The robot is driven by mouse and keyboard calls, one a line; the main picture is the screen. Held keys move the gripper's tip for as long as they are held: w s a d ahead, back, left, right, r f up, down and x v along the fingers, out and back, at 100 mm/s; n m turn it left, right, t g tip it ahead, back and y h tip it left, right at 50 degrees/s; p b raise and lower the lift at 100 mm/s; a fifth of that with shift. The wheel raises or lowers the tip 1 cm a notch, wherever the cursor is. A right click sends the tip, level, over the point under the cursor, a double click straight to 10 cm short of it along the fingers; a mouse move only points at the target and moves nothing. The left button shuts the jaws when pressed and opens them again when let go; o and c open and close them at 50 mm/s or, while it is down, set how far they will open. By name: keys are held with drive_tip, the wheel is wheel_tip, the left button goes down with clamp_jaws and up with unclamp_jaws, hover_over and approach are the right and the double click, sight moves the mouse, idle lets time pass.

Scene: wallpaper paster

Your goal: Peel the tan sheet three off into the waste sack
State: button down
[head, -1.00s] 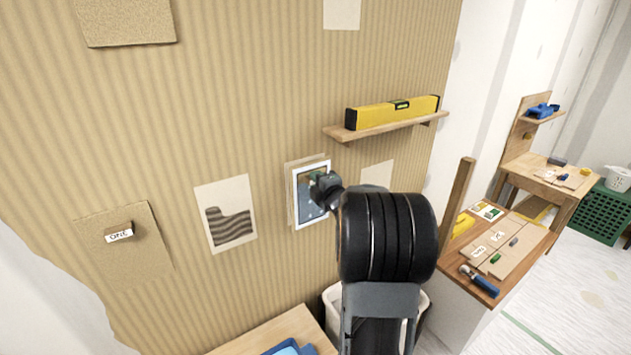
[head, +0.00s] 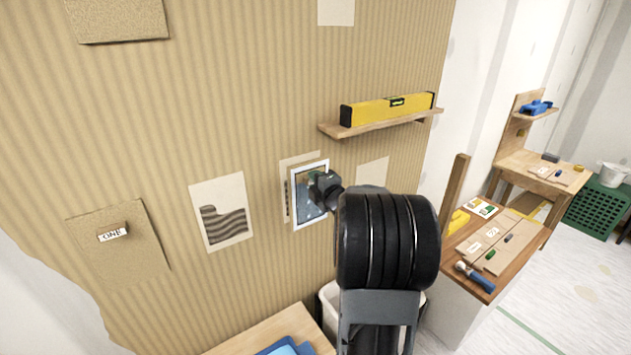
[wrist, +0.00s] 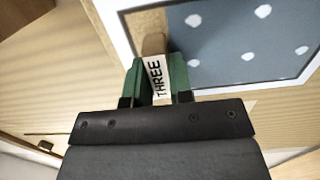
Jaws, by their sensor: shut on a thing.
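The sheet three (head: 298,212) has a white border and a blue-grey face with white dots; a tan area shows beside its tab in the wrist view. It stands slightly apart from a pale patch (head: 286,165) on the ribbed wall. My gripper (wrist: 158,80) has green fingers shut on the sheet's tan tab (wrist: 153,44), whose white label reads THREE. In the head view my gripper (head: 318,188) is partly hidden by my wrist. A white open container (head: 329,306) stands low behind my arm; I cannot tell whether it is the waste sack.
A shelf (head: 335,130) with a yellow level (head: 388,109) juts out above right of the sheet. A tan sheet labelled ONE (head: 118,262) and a wavy-print sheet (head: 220,190) are at left. A bench with tools (head: 500,262) stands at right, a wooden table (head: 270,327) below.

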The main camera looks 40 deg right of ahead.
drive_tip(key=s+b, duration=0.1)
drive_tip(key=s, duration=0.6)
drive_tip(key=shift+a, duration=0.2)
idle(0.9)
drive_tip(key=w+a+f+m+h, duration=0.1)
drive_tip(key=w+a+f, duration=0.2)
drive_tip(key=a+f, duration=0.35)
drive_tip(key=w+a+f, duration=0.3)
drive_tip(key=a+f, duration=0.1)
drive_tip(key=f, duration=0.5)
drive_tip(key=s+a+f+n+y, duration=0.2)
drive_tip(key=a+f+y, duration=0.1)
drive_tip(key=a+f, duration=1.2)
drive_tip(key=shift+s+a+f+n+y, duration=0.2)
drive_tip(key=shift+s+a+n+y, duration=0.1)
drive_tip(key=shift+a, duration=0.2)
